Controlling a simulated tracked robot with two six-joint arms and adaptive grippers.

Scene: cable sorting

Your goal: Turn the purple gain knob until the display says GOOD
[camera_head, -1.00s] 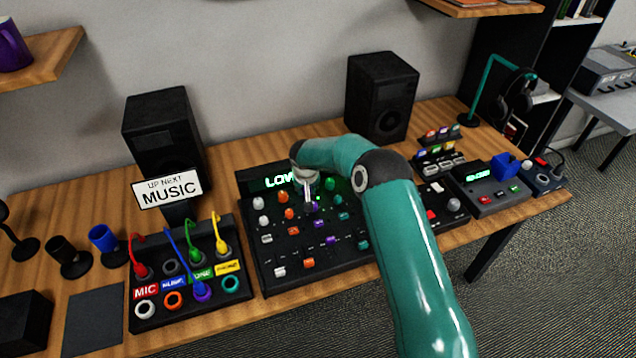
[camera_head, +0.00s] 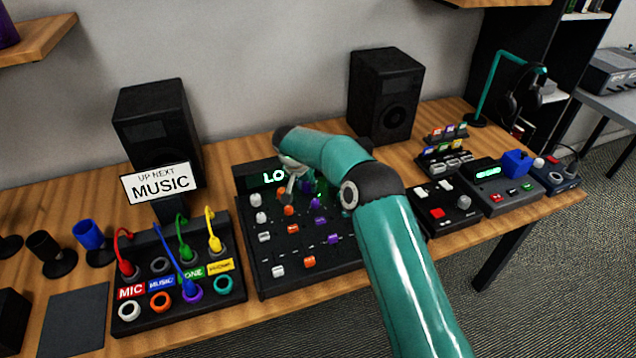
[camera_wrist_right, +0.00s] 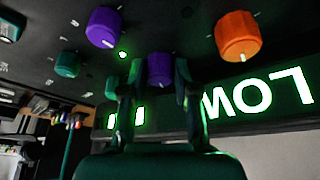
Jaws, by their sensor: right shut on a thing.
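My right gripper (camera_wrist_right: 158,92) is shut on a purple knob (camera_wrist_right: 159,69), which sits between its two fingers at the display end of the black mixer panel. In the head view my right gripper (camera_head: 290,193) is over the top of the mixer (camera_head: 275,245), and my wrist hides part of the panel. The display (camera_head: 272,178) glows green and shows "LO", its end hidden by my arm. The wrist view shows the display (camera_wrist_right: 258,95) upside down, reading LOW. Another purple knob (camera_wrist_right: 103,27) stands beside the held one. My left gripper is not in view.
An orange knob (camera_wrist_right: 237,36) and a teal knob (camera_wrist_right: 68,64) stand near my fingers. A patch box (camera_head: 175,310) with coloured cables is left of the mixer. A switch box (camera_head: 440,208) is to the right. Two speakers stand behind.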

